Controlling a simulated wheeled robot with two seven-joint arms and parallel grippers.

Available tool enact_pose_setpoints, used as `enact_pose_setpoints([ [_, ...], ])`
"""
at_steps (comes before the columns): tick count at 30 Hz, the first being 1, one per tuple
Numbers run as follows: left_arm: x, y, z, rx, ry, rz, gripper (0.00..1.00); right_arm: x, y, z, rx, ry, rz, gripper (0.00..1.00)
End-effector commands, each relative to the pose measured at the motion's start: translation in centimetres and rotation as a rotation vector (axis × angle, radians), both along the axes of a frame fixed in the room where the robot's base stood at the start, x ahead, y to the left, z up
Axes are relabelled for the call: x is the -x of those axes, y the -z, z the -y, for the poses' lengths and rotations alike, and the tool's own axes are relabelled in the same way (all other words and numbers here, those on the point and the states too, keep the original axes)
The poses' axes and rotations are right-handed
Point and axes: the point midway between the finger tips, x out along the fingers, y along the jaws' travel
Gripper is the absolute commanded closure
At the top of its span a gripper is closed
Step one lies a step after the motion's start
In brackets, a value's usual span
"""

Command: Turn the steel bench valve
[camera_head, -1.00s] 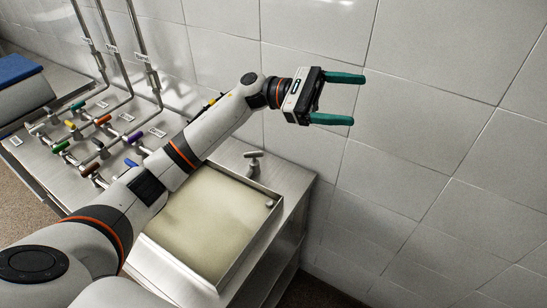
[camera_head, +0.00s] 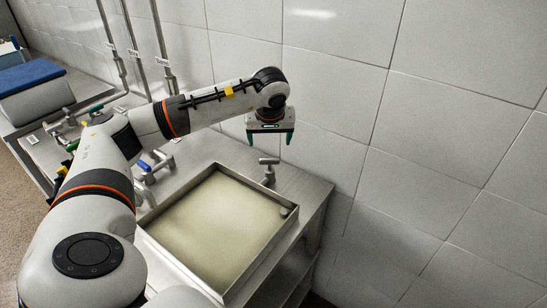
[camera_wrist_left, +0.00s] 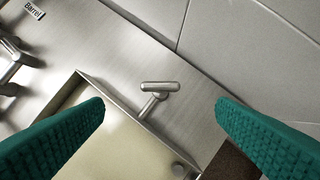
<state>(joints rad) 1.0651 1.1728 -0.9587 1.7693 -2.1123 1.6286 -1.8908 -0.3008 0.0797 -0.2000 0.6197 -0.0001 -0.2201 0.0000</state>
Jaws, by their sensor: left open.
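The steel bench valve (camera_head: 268,169) stands on the steel bench, at the back right edge of the shallow tray. It has a short stem and a grey bar handle. The handle (camera_wrist_left: 160,87) also shows in the left wrist view, near the middle and between the two fingers. My left gripper (camera_head: 270,140) is open and empty, with its green fingers pointing down above the valve and apart from it. In the left wrist view the open left gripper (camera_wrist_left: 160,115) has a finger at each side of the picture. My right gripper is not in view.
The framed shallow tray (camera_head: 287,236) with a pale bottom lies in the bench. A blue-handled valve (camera_head: 146,168) and other valves stand to its left, partly behind my arm. Pipes (camera_head: 160,45) rise along the tiled wall (camera_head: 440,120) close behind the bench. A blue-topped block (camera_head: 30,77) is at far left.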

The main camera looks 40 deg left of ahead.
Motion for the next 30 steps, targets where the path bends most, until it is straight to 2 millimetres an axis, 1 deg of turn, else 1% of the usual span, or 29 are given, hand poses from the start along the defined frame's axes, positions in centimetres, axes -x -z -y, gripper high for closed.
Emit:
enact_pose_setpoints([
  [1, -0.1, 0.9, -0.3, 0.000, -0.002, -0.007, 0.20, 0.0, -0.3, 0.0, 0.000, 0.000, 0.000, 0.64],
  [9, -1.7, 5.9, -1.6, 0.004, -0.001, -0.005, 0.20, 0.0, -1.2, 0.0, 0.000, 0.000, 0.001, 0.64],
  [15, -2.5, 8.5, -2.4, 0.004, -0.001, -0.003, 0.20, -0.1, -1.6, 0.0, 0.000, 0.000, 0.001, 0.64],
  [21, -2.8, 9.5, -2.6, 0.004, 0.000, 0.000, 0.20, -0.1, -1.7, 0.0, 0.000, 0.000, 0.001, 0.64],
  [28, -2.8, 9.6, -2.6, 0.004, 0.001, 0.000, 0.20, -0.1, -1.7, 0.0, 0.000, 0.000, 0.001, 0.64],
  [29, -2.8, 9.6, -2.6, 0.004, 0.001, 0.000, 0.23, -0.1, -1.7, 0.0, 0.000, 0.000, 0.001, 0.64],
  [30, -2.8, 9.6, -2.6, 0.004, 0.001, 0.000, 0.30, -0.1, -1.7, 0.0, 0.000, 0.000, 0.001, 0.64],
])
